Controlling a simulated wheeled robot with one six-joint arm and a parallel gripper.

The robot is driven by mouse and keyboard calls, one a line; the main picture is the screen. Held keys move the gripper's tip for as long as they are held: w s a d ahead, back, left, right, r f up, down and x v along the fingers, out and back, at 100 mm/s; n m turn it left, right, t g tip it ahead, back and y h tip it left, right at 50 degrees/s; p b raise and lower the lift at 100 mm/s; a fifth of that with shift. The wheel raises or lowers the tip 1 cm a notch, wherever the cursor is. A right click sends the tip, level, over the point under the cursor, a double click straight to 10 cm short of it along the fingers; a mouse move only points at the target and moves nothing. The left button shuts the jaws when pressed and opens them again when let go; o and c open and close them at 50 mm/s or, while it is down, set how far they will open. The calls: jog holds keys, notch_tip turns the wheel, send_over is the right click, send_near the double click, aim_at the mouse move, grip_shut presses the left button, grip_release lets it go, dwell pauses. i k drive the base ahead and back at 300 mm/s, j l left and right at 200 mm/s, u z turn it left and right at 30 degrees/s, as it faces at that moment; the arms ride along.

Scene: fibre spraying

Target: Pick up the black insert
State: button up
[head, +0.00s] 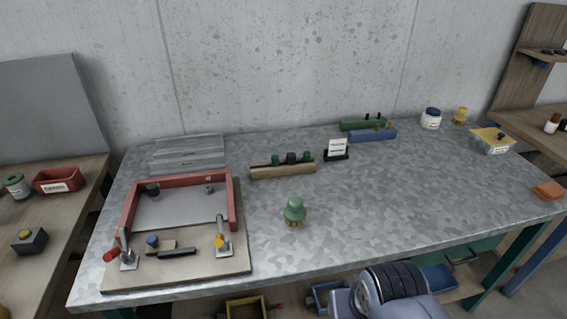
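A wooden rack (283,171) stands near the middle of the metal table. A dark cylindrical piece (153,190) also sits in the far left corner of the red-framed fixture (131,207). Small black pegs (379,116) stand on the green block (356,125) at the back. I cannot tell from the picture alone which of these dark pieces is the black insert. My gripper is not in view; only part of my arm shows at the bottom right.
A green-topped piece (294,209) stands alone right of the fixture. Toggle clamps (222,241) rise at the fixture's front. A small sign (338,149) stands right of the rack; a blue block (372,135) is behind it. The table's right half is mostly clear.

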aim_at(291, 157)
jog(key=i+j+z, duration=0.25)
jog(key=z, duration=0.25)
jog(key=i+j+z, duration=0.15)
jog(key=j+z, duration=0.35)
jog(key=l, duration=0.1)
